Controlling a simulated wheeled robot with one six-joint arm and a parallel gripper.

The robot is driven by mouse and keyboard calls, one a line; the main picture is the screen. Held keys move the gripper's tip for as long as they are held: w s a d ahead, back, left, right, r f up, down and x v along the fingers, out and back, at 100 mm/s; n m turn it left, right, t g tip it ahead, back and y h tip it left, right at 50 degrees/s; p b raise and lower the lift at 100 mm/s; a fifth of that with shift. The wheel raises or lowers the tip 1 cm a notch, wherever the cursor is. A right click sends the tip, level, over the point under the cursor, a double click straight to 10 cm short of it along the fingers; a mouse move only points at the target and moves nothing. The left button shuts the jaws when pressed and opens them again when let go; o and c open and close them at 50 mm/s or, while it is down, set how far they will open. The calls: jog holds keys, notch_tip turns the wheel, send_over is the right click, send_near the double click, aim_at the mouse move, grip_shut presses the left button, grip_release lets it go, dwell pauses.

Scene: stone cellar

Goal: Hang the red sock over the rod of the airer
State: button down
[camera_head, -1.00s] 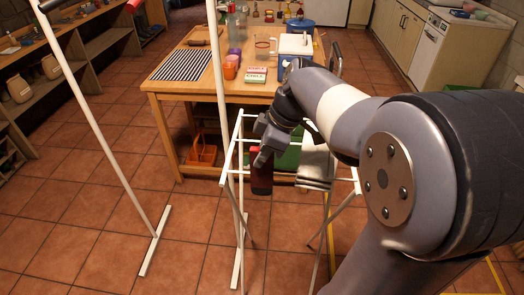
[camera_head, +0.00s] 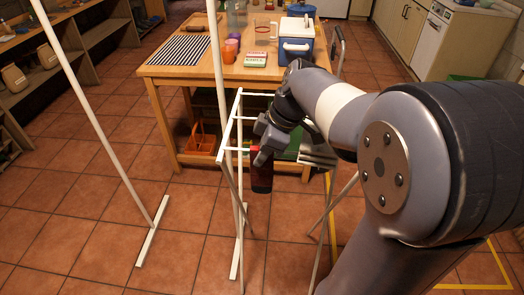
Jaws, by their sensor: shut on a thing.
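The white airer (camera_head: 239,120) stands in front of the table, with thin rods and crossed legs. The sock is beside the left end frame of the airer, close to its rods. I cannot tell whether it touches a rod or lies over one. A grey and white striped cloth (camera_head: 318,155) hangs on the airer to the right, partly hidden by my arm.
A wooden table (camera_head: 185,80) behind the airer bears a striped mat (camera_head: 187,50), cups (camera_head: 231,50), small boxes (camera_head: 254,60) and a blue cooler (camera_head: 296,43). A white pole stand (camera_head: 151,231) is on the left. Tiled floor is open between the stand and the airer.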

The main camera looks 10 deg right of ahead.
jog(key=c, duration=1.3)
grip_release()
jog(key=shift+o, duration=0.2)
jog(key=p+v, duration=0.1)
jog(key=v, duration=0.9)
jog(key=shift+d+r, duration=0.1)
jog(key=shift+r, duration=0.3)
jog(key=b+x, duration=0.1)
jog(key=x, duration=0.9)
jog(key=shift+f, duration=0.25)
jog(key=shift+r+p, duration=0.3)
jog(key=shift+p, duration=0.15)
jog(key=shift+r+p, duration=1.05)
jog(key=shift+r, duration=0.35)
